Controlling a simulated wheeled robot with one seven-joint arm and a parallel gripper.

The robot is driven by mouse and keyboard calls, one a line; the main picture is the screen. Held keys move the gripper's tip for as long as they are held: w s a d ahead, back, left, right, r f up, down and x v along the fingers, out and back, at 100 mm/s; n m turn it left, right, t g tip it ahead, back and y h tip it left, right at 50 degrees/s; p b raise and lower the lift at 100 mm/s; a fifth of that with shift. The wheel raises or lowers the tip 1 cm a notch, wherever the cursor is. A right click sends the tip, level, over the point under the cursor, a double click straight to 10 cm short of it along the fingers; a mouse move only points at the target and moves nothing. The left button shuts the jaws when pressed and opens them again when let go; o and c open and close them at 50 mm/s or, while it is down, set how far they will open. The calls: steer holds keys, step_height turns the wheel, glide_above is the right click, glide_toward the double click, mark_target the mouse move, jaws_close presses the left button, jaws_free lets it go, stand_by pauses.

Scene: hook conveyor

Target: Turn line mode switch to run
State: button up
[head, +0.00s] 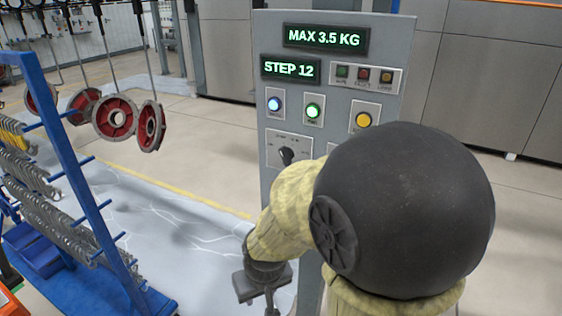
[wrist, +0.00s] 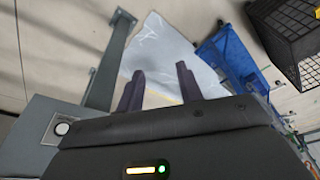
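A grey control panel (head: 266,30) stands upright in the middle of the head view. The mode switch (head: 287,155) is a black rotary knob on a light plate, its labels too small to read; my arm partly covers the panel's lower right. My gripper (head: 268,301) hangs low in front of the panel, left of my arm. In the wrist view my gripper (wrist: 157,70) has its two dark fingers apart, with only the floor sheet between and beyond them.
The panel bears displays reading MAX 3.5 KG and STEP 12, a lit blue button (head: 275,103), a lit green button (head: 313,110) and a yellow button (head: 363,119). A blue rack with hooks (head: 75,170) stands left. Red-grey wheels (head: 115,117) hang from hooks behind it.

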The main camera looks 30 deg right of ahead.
mark_target(283, 159)
steer(key=w+r+m+t+h+p, duration=0.35)
steer(key=w+t+p, duration=0.2)
steer(key=w, duration=1.05)
steer(key=d+r+m+t+h+p, duration=0.2)
steer(key=d+r+h+p, duration=0.1)
steer(key=r+h, duration=0.7)
steer(key=shift+s+d+r+t+h, duration=0.2)
steer(key=shift+d+t+h, duration=0.15)
steer(key=shift+d, duration=0.15)
steer(key=p+x, duration=0.6)
steer(key=x, duration=1)
steer(key=shift+w+d, duration=0.15)
steer(key=shift+d, duration=0.15)
steer(key=shift+w+d, duration=0.3)
steer(key=shift+d, duration=0.05)
